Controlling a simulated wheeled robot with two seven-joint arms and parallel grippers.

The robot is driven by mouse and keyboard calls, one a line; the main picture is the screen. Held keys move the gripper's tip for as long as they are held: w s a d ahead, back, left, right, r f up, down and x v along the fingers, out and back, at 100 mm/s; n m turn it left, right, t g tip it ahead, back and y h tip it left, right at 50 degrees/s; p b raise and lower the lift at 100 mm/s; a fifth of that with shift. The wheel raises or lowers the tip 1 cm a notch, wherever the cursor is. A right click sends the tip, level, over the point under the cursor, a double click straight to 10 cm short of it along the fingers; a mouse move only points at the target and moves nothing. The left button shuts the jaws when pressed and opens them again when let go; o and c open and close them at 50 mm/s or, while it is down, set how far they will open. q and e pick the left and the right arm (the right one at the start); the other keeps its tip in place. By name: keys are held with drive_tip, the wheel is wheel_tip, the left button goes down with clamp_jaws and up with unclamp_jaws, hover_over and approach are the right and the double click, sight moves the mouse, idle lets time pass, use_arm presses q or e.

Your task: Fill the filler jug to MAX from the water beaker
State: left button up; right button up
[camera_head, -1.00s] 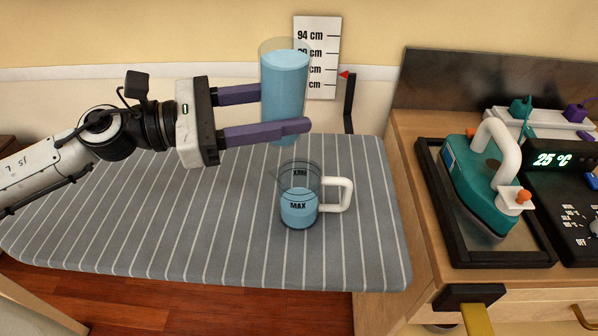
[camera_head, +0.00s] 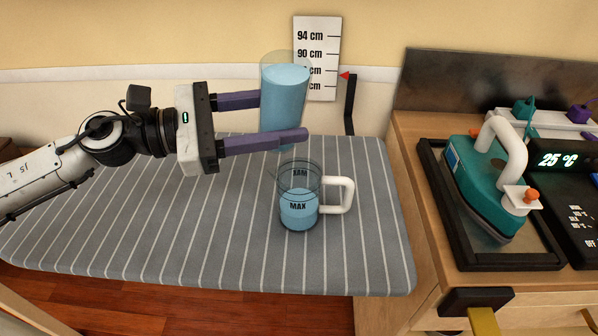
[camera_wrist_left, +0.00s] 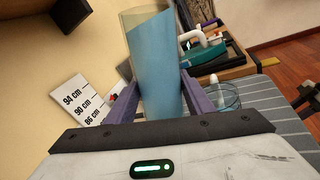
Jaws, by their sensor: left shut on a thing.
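The water beaker (camera_head: 285,98) is a clear cylinder of blue water. My left gripper (camera_head: 283,116) is shut on it and holds it in the air above the back of the ironing board, tilted slightly. The beaker also fills the middle of the left wrist view (camera_wrist_left: 155,65). The filler jug (camera_head: 300,208), clear with a white handle on the right, stands upright on the board, below and in front of the beaker. Blue water stands in it around the front MAX lettering; the exact level against the mark is hard to tell. No stream shows between them. My right gripper is not in view.
The striped ironing board (camera_head: 180,235) is clear around the jug. A height scale (camera_head: 317,55) with a red pointer is on the wall behind the beaker. A teal iron (camera_head: 487,185) rests in a black-framed tray on the wooden cabinet at right, beside a panel reading 25 °C.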

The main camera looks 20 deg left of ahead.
use_arm(q)
drive_tip(key=shift+w+f, duration=0.1)
drive_tip(key=shift+f, duration=0.05)
drive_tip(key=shift+w+a+f+m, duration=0.15)
drive_tip(key=shift+a+m, duration=0.1)
drive_tip(key=shift+m, duration=0.35)
idle(0.8)
drive_tip(key=shift+w+a+f+m+b, duration=0.15)
drive_tip(key=shift+w+m, duration=0.05)
drive_tip(key=shift+m, duration=0.35)
drive_tip(key=shift+w+a+f+m+b, duration=0.1)
drive_tip(key=shift+w+a+m+b, duration=0.1)
drive_tip(key=shift+m, duration=0.35)
idle(2.3)
drive_tip(key=shift+w+a+f+m+y+b, duration=0.15)
drive_tip(key=shift+f+m+b, duration=0.25)
drive_tip(key=shift+f+b, duration=0.35)
drive_tip(key=shift+w+a+f+m+y+b, duration=0.15)
drive_tip(key=shift+f+m+b, duration=0.3)
drive_tip(key=shift+f, duration=0.4)
idle(1.1)
drive_tip(key=shift+d+r, duration=0.1)
drive_tip(key=shift+r, duration=0.05)
